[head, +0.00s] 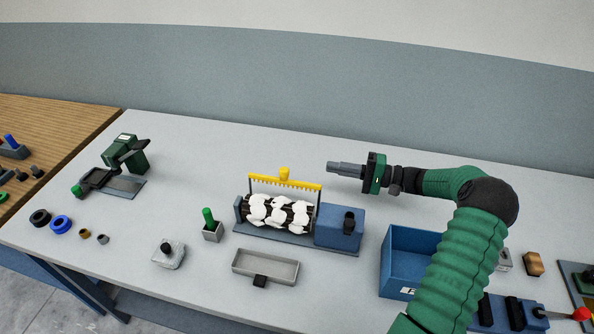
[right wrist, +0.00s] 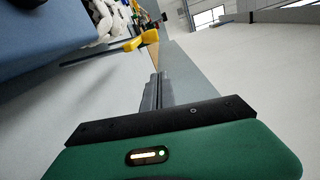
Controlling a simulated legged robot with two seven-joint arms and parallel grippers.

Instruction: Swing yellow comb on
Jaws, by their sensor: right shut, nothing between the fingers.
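The yellow comb (head: 300,184) is a toothed bar with a small yellow knob on top. In the head view it sits on thin dark arms above a dark roller (head: 278,212) covered with white tufts. It also shows in the right wrist view (right wrist: 133,43), beyond my fingers. My right gripper (head: 330,167) is shut and empty, above the table to the right of the comb and apart from it. In the right wrist view its fingers (right wrist: 152,90) lie together. My left gripper is not in view.
A blue box (head: 340,229) adjoins the roller's right end. A grey tray (head: 265,267) lies in front, and a blue bin (head: 405,249) stands right, partly behind my arm. A green device (head: 125,158) stands at the left. The table behind the comb is clear.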

